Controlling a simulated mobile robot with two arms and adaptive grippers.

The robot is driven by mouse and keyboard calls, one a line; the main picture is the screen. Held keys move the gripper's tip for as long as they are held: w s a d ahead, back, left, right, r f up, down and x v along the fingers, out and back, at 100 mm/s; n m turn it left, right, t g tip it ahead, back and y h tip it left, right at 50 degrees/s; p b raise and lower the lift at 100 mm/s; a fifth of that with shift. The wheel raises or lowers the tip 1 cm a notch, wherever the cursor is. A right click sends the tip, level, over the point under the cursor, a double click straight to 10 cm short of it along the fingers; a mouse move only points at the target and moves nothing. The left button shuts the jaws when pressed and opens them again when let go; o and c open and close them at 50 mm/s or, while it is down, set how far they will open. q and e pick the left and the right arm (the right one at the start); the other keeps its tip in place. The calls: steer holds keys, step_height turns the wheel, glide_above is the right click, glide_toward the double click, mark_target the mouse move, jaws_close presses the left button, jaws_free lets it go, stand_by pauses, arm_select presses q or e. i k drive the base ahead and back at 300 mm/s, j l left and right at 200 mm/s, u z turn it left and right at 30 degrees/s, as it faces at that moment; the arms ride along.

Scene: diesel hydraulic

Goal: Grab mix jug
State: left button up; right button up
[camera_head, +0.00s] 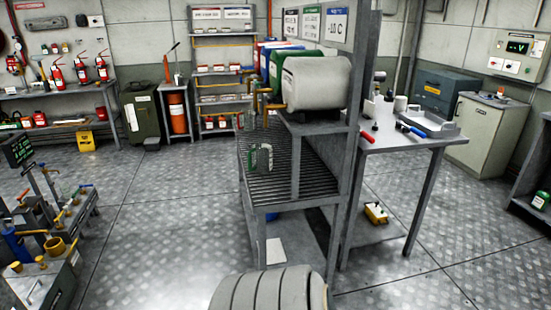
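A small clear jug-like vessel with green and white edges (261,158) stands on the slatted metal shelf (283,185) of the rack in the middle of the view. It looks upright, but its details are too small to tell. It sits near the left side of the shelf, below the taps of the drums. Neither of my grippers shows in the head view, so their state is hidden. Nothing of mine is seen touching the vessel.
White (316,82), green (277,65) and other drums lie above the shelf. A workbench (420,140) with tools stands at the right. A pipe-and-valve rig (50,215) stands at the left. The floor (165,215) between rig and rack is clear.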

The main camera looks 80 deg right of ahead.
mark_target(262, 150)
steer(key=l+z, duration=0.1)
steer(key=z, duration=3.1)
steer(key=i+j+z, duration=0.2)
steer(key=j, duration=0.2)
steer(key=i+j+z, duration=0.1)
steer(key=j+z, duration=0.15)
steer(key=j, duration=0.15)
steer(key=i+j+z, duration=0.2)
steer(key=j, duration=0.25)
steer(key=j+z, duration=0.25)
steer(key=j, duration=0.15)
